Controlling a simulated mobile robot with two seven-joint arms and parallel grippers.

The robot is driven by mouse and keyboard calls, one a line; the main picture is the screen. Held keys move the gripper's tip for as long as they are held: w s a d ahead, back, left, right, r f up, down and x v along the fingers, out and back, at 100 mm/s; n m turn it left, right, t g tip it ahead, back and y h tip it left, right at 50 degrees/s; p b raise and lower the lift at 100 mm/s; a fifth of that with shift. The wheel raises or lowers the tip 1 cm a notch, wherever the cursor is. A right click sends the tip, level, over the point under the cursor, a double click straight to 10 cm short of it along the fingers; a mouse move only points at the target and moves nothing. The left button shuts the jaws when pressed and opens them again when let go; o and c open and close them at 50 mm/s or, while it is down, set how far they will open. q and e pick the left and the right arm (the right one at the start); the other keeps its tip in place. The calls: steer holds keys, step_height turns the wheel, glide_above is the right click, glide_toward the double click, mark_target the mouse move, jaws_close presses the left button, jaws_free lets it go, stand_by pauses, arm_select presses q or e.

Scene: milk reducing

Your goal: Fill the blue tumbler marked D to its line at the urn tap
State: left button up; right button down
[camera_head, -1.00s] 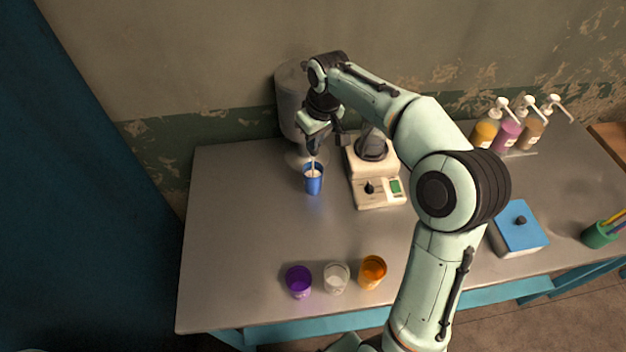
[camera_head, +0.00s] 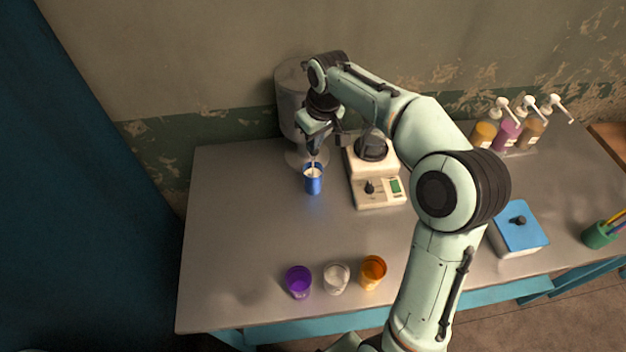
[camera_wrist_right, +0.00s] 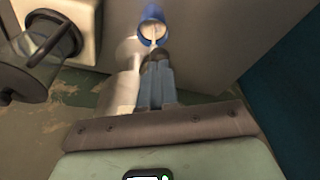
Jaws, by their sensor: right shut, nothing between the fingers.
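The blue tumbler (camera_head: 313,184) stands upright on the table in front of the urn (camera_head: 291,105). A thin white stream falls into it, and whitish liquid shows inside its rim; it also shows at the top of the right wrist view (camera_wrist_right: 152,13). I cannot make out its D mark or its line. My right gripper (camera_head: 314,150) is shut and empty, above and behind the tumbler, at the front of the urn. Its closed fingers (camera_wrist_right: 155,62) point toward the stream in the right wrist view. The tap itself is hidden by the gripper. My left gripper is out of view.
A white appliance with a dark jar (camera_head: 375,175) stands close right of the tumbler. Purple (camera_head: 298,283), clear (camera_head: 336,279) and orange (camera_head: 372,272) cups stand near the front edge. Pump bottles (camera_head: 508,135), a blue-lidded box (camera_head: 518,230) and a green pen cup (camera_head: 598,235) are right. The table's left side is clear.

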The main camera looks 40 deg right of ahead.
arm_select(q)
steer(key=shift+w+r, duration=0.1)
arm_select(e)
steer(key=shift+r, duration=0.1)
step_height(320, 180, up, 5)
steer(key=p, duration=0.2)
steer(key=shift+w+p, duration=0.15)
steer(key=shift+p, duration=0.2)
steer(key=shift+w+r, duration=0.2)
steer(key=shift+r, duration=0.35)
steer(key=shift+s+r, duration=0.1)
steer(key=shift+r, duration=0.15)
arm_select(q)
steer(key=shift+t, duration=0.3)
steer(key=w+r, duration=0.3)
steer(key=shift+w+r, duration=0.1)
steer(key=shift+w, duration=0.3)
arm_select(e)
steer(key=shift+s+r, duration=0.1)
steer(key=shift+s, duration=0.1)
